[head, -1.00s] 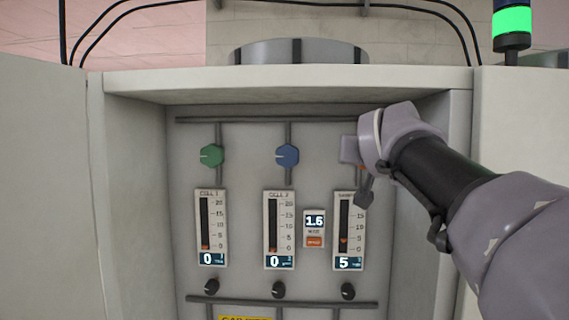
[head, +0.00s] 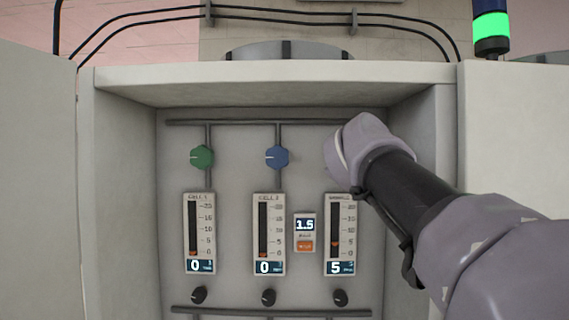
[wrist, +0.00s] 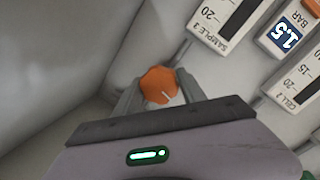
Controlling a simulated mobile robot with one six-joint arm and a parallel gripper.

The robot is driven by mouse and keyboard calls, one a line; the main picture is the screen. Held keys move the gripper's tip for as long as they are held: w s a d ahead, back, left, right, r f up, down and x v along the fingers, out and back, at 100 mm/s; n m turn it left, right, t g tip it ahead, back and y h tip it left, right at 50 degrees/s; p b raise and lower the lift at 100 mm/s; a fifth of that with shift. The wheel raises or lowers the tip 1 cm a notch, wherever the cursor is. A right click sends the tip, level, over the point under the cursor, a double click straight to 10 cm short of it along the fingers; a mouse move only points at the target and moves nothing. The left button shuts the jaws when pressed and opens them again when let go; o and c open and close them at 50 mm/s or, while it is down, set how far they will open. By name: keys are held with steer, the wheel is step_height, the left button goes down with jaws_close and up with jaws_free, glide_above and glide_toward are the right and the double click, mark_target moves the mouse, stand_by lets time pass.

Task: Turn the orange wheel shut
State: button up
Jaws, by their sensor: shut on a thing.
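The orange wheel (wrist: 158,85) shows in the wrist view, between the two fingers of my gripper (wrist: 157,92). The gripper is shut on it, a finger on each side. A short white mark on the wheel points to the lower right in that view. In the head view my wrist and arm (head: 375,165) hide the wheel and the fingers. The gauge below it, labelled sample (head: 340,235), reads 5 on its display, with its orange float low in the tube.
A green wheel (head: 202,157) and a blue wheel (head: 277,157) sit to the left, above gauges reading 0. A small display (head: 305,225) reads 1.5 above an orange button (head: 305,246). The cabinet's right side wall (head: 425,150) stands close to my arm.

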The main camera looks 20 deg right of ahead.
steer(key=shift+n, duration=0.8)
steer(key=shift+r, duration=0.15)
steer(key=o, duration=1.4)
steer(key=shift+c, duration=0.2)
steer(key=shift+f+b, duration=0.2)
steer(key=shift+b, duration=0.1)
